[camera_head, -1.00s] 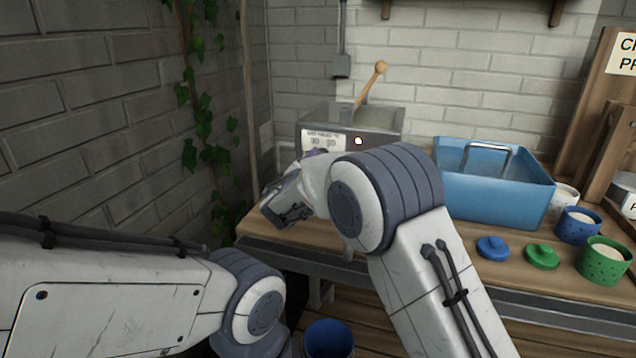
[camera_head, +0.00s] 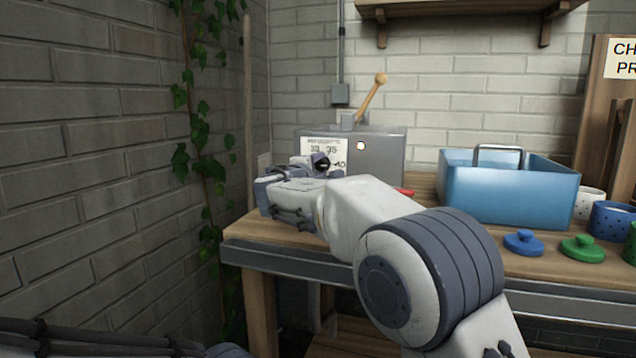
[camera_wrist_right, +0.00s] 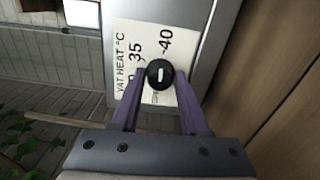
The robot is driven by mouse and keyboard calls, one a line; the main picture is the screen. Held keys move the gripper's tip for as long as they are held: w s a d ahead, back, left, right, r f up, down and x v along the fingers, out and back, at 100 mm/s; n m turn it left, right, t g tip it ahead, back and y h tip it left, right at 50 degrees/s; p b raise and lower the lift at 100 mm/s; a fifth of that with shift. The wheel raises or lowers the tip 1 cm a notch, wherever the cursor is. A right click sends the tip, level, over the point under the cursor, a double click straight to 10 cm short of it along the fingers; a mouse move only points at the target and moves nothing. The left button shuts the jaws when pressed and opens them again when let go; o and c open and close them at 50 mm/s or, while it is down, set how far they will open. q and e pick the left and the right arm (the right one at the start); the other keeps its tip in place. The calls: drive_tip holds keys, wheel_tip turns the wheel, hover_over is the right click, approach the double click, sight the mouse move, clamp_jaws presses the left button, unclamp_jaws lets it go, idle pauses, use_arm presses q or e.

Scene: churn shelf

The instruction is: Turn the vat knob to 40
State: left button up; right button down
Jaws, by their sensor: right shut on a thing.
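The vat (camera_head: 380,148) is a grey metal box at the back left of the bench, with a wooden-handled lever on top. Its front has a white dial plate (camera_head: 315,146) marked VAT HEAT °C, with 35 and 40 readable. In the right wrist view the black knob (camera_wrist_right: 159,74) sits on the plate (camera_wrist_right: 128,58), with a short white mark on its face. My right gripper (camera_wrist_right: 159,80) has its two purple fingers shut on the knob's sides. In the head view my right gripper (camera_head: 318,164) partly covers the plate. Only part of my left arm shows at the bottom left; its gripper is out of view.
A small lit lamp (camera_head: 361,146) is on the vat front. A blue tub (camera_head: 505,195) with a metal handle stands right of the vat. Blue (camera_head: 523,243) and green (camera_head: 582,248) lids lie in front of it. A brick wall is close on the left.

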drive_tip(key=shift+m+b, duration=0.45)
drive_tip(key=shift+m, duration=0.05)
drive_tip(key=shift+c, duration=2)
unclamp_jaws()
drive_tip(key=v, duration=1)
drive_tip(key=shift+s, duration=0.2)
